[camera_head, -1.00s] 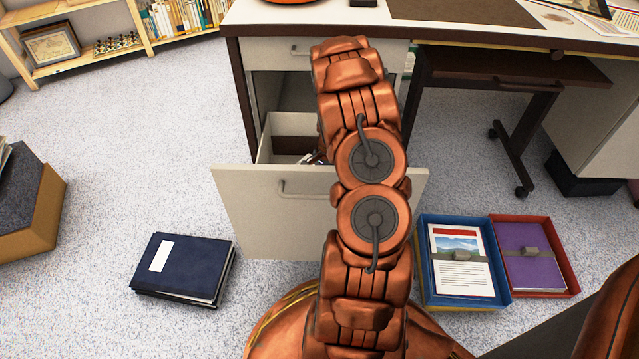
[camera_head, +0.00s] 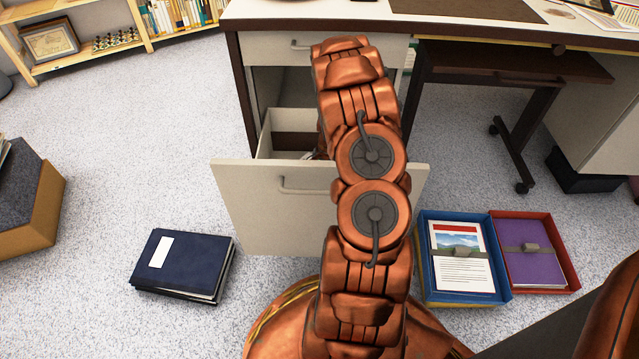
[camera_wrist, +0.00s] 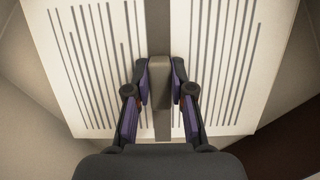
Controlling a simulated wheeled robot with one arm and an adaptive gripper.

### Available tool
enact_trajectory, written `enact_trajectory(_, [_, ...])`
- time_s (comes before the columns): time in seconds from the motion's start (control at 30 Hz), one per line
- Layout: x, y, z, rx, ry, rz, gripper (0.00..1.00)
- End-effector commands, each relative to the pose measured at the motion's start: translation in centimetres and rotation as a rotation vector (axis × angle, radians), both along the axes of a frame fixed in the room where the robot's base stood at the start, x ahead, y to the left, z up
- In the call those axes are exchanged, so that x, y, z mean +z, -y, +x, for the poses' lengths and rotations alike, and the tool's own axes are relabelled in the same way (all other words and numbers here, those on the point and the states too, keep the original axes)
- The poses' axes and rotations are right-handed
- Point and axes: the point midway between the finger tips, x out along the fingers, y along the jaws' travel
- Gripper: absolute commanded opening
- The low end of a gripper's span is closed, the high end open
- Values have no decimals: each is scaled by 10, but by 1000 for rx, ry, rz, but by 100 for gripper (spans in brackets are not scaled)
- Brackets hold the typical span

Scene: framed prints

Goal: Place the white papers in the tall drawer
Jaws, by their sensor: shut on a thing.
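In the wrist view my gripper (camera_wrist: 160,92) is shut on the grey clip of the band that runs across the white papers (camera_wrist: 90,60). The papers carry dark printed lines and lie flat below the fingers, with pale drawer walls around them. The tall drawer (camera_head: 240,190) stands pulled out from the desk in the head view. My arm reaches over its front, and my gripper and most of the drawer's inside are hidden behind the arm there.
A blue tray (camera_head: 424,262) with a printed booklet and a red tray (camera_head: 562,250) with a purple book (camera_head: 530,255) lie on the floor at right. A dark blue binder (camera_head: 185,262) lies at left. The desk (camera_head: 330,16) stands behind the drawer.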

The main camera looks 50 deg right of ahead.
Motion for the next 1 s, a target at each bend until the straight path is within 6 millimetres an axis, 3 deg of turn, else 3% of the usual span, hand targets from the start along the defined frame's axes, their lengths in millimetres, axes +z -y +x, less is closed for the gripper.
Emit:
enact_trajectory(0.4, [-6, 0, 0, 0, 1, 0, 0])
enact_trajectory(0.43, [-5, 0, 0, 0, 1, -1, 25])
enact_trajectory(0.67, [-6, 0, 0, 0, 1, -1, 49])
enact_trajectory(1.0, [-5, 0, 0, 0, 0, -1, 52])
